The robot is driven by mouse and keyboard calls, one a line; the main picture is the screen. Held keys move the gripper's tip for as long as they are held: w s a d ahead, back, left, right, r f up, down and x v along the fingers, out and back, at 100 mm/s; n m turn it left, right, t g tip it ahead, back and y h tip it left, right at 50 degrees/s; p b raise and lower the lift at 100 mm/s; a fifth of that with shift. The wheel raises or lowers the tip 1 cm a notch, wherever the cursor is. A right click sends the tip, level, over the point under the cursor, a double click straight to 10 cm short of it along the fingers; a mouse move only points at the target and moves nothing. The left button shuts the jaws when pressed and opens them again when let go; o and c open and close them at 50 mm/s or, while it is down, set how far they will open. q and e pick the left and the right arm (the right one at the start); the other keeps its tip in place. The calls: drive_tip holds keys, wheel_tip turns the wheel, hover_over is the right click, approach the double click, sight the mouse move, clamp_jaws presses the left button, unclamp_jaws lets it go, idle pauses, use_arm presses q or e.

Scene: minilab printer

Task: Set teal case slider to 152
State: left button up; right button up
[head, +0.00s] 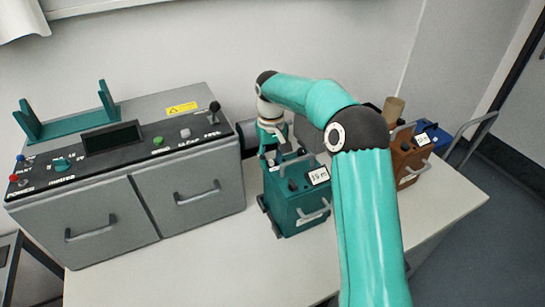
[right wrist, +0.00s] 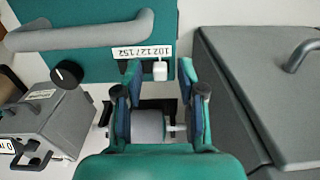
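A white label strip (right wrist: 147,52) there carries upside-down numbers, apparently 102, 127 and 152. A small white slider knob (right wrist: 160,71) sits just below the strip's right end in that picture. My right gripper (head: 272,137) is over the back of the case. Its fingers (right wrist: 160,82) are apart, one on each side of the knob, with a visible gap. My left gripper is not in view.
The grey printer (head: 190,165) stands close at the left. A brown case (head: 408,160) and a blue case (head: 437,137) stand further right. The front table (head: 200,265) is clear.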

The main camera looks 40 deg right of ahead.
drive_tip(key=shift+c, duration=0.2)
clamp_jaws()
drive_tip(key=d, duration=0.2)
drive_tip(key=s+d+p, duration=0.1)
drive_tip(key=d, duration=0.1)
drive_tip(key=shift+s, duration=0.1)
drive_tip(key=shift+a, duration=0.1)
drive_tip(key=shift+o, duration=0.2)
unclamp_jaws()
